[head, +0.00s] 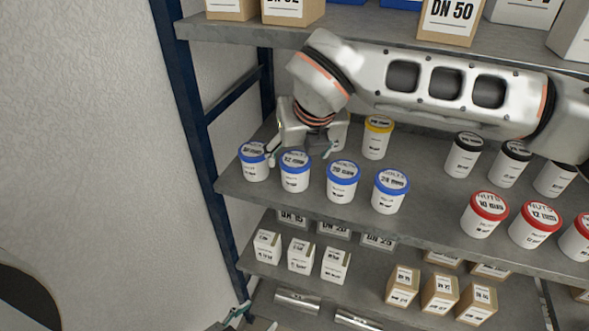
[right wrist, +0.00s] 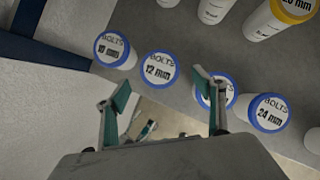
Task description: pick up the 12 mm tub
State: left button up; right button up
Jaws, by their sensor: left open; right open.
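The blue-lidded bolts tub marked 12 mm (head: 295,172) stands upright on the middle shelf, second from the left in a row of blue-lidded tubs. In the right wrist view its lid (right wrist: 159,70) shows beyond and between my fingertips. My right gripper (head: 302,152) is open and empty, above and beside this tub; contact cannot be told. It also shows in the right wrist view (right wrist: 162,94), where one finger partly covers the third blue-lidded tub (right wrist: 228,90). A red-lidded nuts tub (head: 534,225), also seemingly marked 12 mm, stands at right. My left gripper (head: 236,314) is open, low at left.
A blue-lidded 10 mm tub (right wrist: 115,50) and a 24 mm tub (head: 390,192) stand in the same row. A yellow-lidded tub (head: 376,138) is behind. A blue rack post (head: 205,150) stands at left. Boxes (head: 301,256) fill the shelf below.

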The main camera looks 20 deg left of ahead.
aim_at(296, 161)
jog(key=x, duration=0.6)
jog(key=shift+w+a+f+p, duration=0.1)
jog(key=shift+f+p, duration=0.25)
jog(key=shift+f, duration=0.05)
jog(key=shift+c, duration=0.4)
jog(key=c, duration=1.3)
jog(key=shift+r, duration=0.1)
jog(key=c, duration=0.5)
